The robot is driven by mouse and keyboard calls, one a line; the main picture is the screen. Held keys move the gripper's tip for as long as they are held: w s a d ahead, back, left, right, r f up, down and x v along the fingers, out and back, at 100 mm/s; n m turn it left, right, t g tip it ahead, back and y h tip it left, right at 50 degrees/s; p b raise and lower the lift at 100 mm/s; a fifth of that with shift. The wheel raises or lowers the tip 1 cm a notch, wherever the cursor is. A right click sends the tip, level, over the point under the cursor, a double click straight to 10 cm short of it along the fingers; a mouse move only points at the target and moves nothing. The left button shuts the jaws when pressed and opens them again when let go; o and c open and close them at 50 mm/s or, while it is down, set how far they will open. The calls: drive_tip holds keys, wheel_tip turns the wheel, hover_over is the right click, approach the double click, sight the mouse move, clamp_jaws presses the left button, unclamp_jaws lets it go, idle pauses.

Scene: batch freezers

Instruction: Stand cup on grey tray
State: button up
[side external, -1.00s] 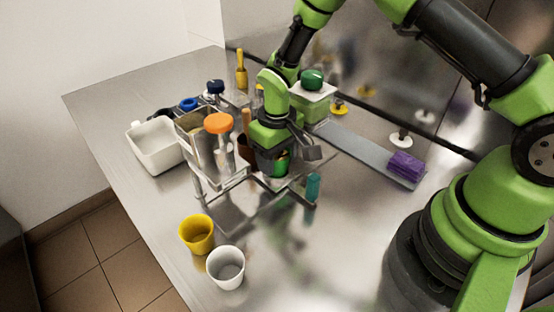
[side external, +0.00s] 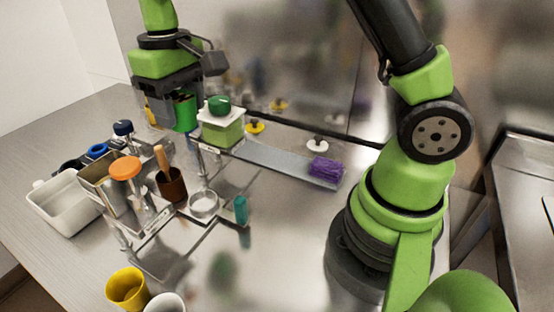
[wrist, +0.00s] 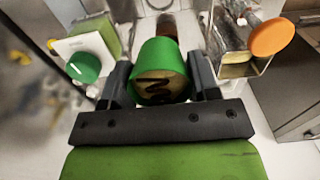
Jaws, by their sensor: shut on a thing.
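The green cup (side external: 184,113) is in my gripper (side external: 172,110), raised above the table. In the wrist view the cup (wrist: 160,62) sits between the two fingers (wrist: 162,82), with its rim toward the camera and something light brown with a dark squiggle inside. It looks roughly upright. A long flat grey tray (side external: 270,158) runs along the back of the table and carries a purple sponge-like block (side external: 326,170). My gripper is to the left of this tray's visible stretch, and the cup is apart from it.
A green-lidded container (side external: 221,124) stands close right of the cup. A metal rack with an orange-capped item (side external: 125,168), a brown cup (side external: 171,184) and a clear ring holder (side external: 204,204) is in front. A yellow cup (side external: 127,288) and white cup (side external: 166,303) stand nearest.

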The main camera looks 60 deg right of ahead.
wheel_tip(320, 180, up, 3)
drive_tip(key=s+d, duration=0.3)
drive_tip(key=d, duration=0.8)
hover_over(292, 165)
wheel_tip(292, 165, down, 18)
drive_tip(key=shift+r, duration=0.2)
drive_tip(key=shift+f, duration=2.2)
drive_tip(key=shift+f, duration=0.15)
drive_tip(key=o, duration=0.9)
